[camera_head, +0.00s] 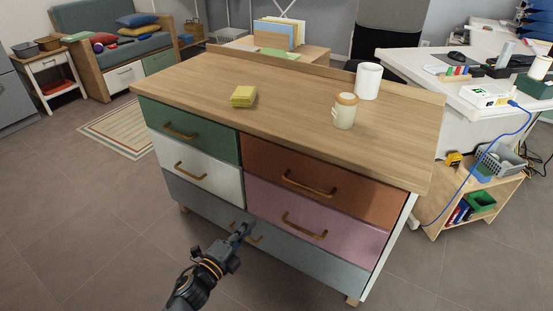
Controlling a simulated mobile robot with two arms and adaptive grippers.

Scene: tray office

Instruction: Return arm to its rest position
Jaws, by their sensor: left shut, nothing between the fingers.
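My left gripper (243,232) is shut and empty. It is low in front of the wooden chest of drawers (290,97), its tip overlapping the handle of the grey bottom drawer (310,262) in the picture. I cannot tell whether it touches the handle. The drawers look closed. My right gripper is not in view.
On the chest top are a yellow sponge-like block (243,96), a cream jar with a tan lid (344,111) and a white cylinder (368,81). A white desk (440,84) and a low shelf (478,205) stand right. Floor (95,225) at left is clear.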

